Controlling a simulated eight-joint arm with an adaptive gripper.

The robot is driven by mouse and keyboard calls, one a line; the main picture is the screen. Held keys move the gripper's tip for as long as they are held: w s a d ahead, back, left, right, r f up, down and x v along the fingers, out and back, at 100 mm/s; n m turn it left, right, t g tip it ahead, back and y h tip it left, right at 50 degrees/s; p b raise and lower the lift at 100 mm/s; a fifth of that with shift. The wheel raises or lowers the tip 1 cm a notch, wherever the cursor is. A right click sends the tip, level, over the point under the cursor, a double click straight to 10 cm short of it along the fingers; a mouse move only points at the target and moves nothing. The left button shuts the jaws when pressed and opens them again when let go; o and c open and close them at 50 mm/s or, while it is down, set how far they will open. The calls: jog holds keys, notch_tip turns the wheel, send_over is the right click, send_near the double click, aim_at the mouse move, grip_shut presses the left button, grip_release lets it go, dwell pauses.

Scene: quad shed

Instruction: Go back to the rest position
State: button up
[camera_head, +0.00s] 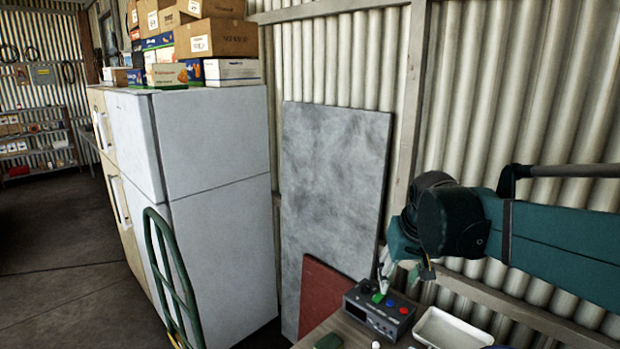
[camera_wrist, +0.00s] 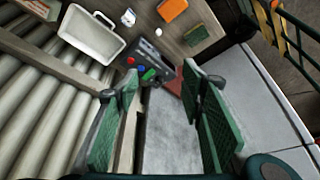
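My gripper (camera_wrist: 162,88) is open in the wrist view. Its two green-padded fingers stand apart with nothing held between them. In the head view my teal arm comes in from the right, and my gripper (camera_head: 384,285) points down above a dark control box. The control box (camera_head: 378,314) has green, blue and red buttons and sits on a bench. It also shows in the wrist view (camera_wrist: 150,65), beyond the fingertips. I cannot tell whether a fingertip touches it.
A white tray (camera_head: 450,330) lies on the bench right of the control box; an orange item (camera_wrist: 172,9) and a green item (camera_wrist: 196,35) lie there too. A grey panel (camera_head: 330,190) leans on the corrugated wall. A white fridge (camera_head: 225,190) and green hand truck (camera_head: 165,265) stand left.

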jog(key=s+f+t, duration=0.1)
jog(key=s+f, duration=0.2)
jog(key=s, duration=0.7)
jog(key=s+f+t, duration=0.1)
jog(key=s+f, duration=0.2)
jog(key=s, duration=0.7)
jog(key=shift+s+f+t, duration=0.3)
jog(key=shift+f+t, duration=0.05)
jog(key=shift+t, duration=0.05)
jog(key=shift+f, duration=0.1)
